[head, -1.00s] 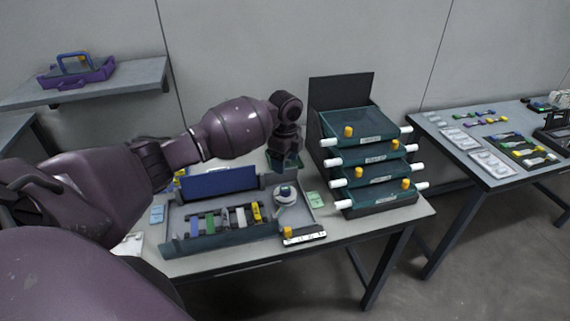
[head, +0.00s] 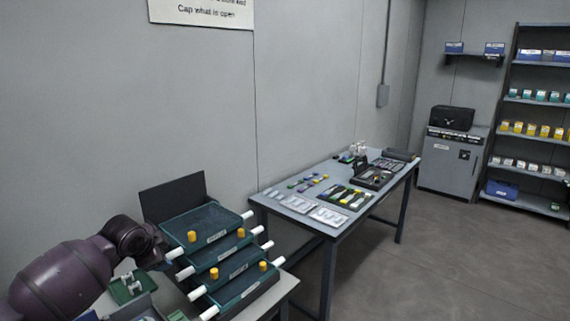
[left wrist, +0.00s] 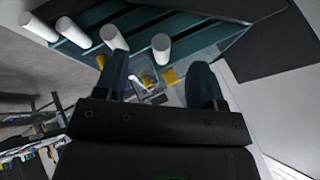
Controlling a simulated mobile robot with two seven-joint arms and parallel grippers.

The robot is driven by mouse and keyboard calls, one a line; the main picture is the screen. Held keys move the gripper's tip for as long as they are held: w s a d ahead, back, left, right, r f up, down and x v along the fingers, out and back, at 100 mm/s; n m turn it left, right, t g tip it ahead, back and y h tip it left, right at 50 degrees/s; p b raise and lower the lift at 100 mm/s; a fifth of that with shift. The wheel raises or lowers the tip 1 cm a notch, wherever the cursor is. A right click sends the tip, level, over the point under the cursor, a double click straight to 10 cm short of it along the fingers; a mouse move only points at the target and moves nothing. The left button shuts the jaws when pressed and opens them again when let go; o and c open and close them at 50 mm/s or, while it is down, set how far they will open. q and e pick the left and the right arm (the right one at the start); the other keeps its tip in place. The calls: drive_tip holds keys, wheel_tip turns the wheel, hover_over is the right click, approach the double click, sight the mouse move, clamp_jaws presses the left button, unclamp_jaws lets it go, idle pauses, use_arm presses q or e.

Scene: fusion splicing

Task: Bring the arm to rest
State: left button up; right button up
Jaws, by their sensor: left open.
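My left arm comes in at the lower left of the head view, its dark wrist (head: 130,236) close to the left side of the stack of teal trays (head: 215,232). The fingers are hard to make out there. In the left wrist view my left gripper (left wrist: 158,68) is open, its two dark blue fingers apart. I see nothing held between them. The teal trays (left wrist: 128,22) with white round stubs lie beyond the fingertips, with yellow knobs seen past the gap. I cannot tell how close they are. My right gripper is not in view.
A green piece with white parts (head: 128,287) shows below my wrist. A second table (head: 335,226) carries flat packs and tools. A grey cabinet (head: 446,165) and shelving (head: 530,98) stand at the far right. The floor between is clear.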

use_arm(q)
drive_tip(key=s+d+f+n+t+h, duration=0.3)
drive_tip(key=s+d+f+n+t, duration=0.25)
drive_tip(key=s+d, duration=0.4)
drive_tip(key=s+a+f+n+y, duration=0.1)
drive_tip(key=s+f+n, duration=0.1)
drive_tip(key=s+f, duration=0.3)
drive_tip(key=s+a+f+n+g+y, duration=0.1)
drive_tip(key=s+f, duration=0.4)
drive_tip(key=s, duration=0.9)
drive_tip(key=s+a+f+n+y, duration=0.1)
drive_tip(key=s+a+f+n, duration=0.1)
drive_tip(key=s+f, duration=0.4)
drive_tip(key=s, duration=0.3)
drive_tip(key=shift+s+a+n+y, duration=0.15)
drive_tip(key=shift+n+y, duration=0.2)
drive_tip(key=shift+y, duration=0.05)
drive_tip(key=shift+g, duration=0.25)
